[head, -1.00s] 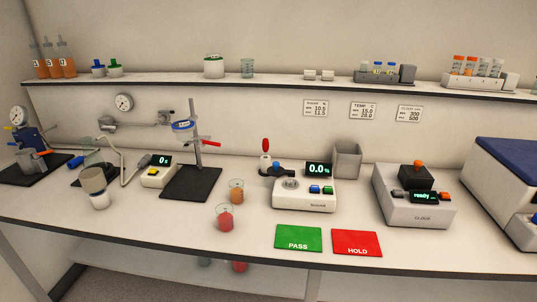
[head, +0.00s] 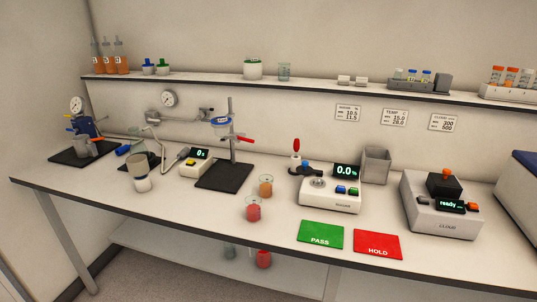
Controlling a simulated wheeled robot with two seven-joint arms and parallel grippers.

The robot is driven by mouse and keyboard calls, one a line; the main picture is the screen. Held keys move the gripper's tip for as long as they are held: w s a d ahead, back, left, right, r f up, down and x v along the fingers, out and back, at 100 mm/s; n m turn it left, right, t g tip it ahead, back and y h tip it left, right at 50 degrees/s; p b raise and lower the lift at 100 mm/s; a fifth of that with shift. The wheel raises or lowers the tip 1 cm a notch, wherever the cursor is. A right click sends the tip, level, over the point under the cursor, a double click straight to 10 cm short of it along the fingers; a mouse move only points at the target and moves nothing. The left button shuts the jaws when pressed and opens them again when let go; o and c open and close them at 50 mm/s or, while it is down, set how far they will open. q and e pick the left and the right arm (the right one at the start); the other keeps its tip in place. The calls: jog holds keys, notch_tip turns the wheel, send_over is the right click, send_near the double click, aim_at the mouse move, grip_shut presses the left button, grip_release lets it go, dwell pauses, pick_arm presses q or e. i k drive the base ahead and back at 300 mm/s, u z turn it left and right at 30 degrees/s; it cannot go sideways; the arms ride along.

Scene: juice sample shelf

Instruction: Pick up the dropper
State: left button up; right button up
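The dropper appears to be the upright piece with the red bulb (head: 296,145) in the head view. It stands behind the left end of the white meter (head: 331,203) that reads 0.0. A pale part shows below the bulb, and its lower end is hidden behind the meter's dark and blue parts. Neither of my grippers is in view, and nothing touches the dropper.
Beakers of red (head: 253,211) and orange liquid (head: 266,187) stand left of the meter. A grey open bin (head: 375,165) is close behind its right side. Green PASS (head: 321,234) and red HOLD (head: 377,245) mats lie in front. A shelf (head: 300,86) runs above.

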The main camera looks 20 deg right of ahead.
aim_at(296, 144)
jog(key=z, duration=1.05)
jog(key=k, duration=0.15)
jog(key=u, duration=1.75)
jog(key=i, duration=1.35)
jog(key=z, duration=0.85)
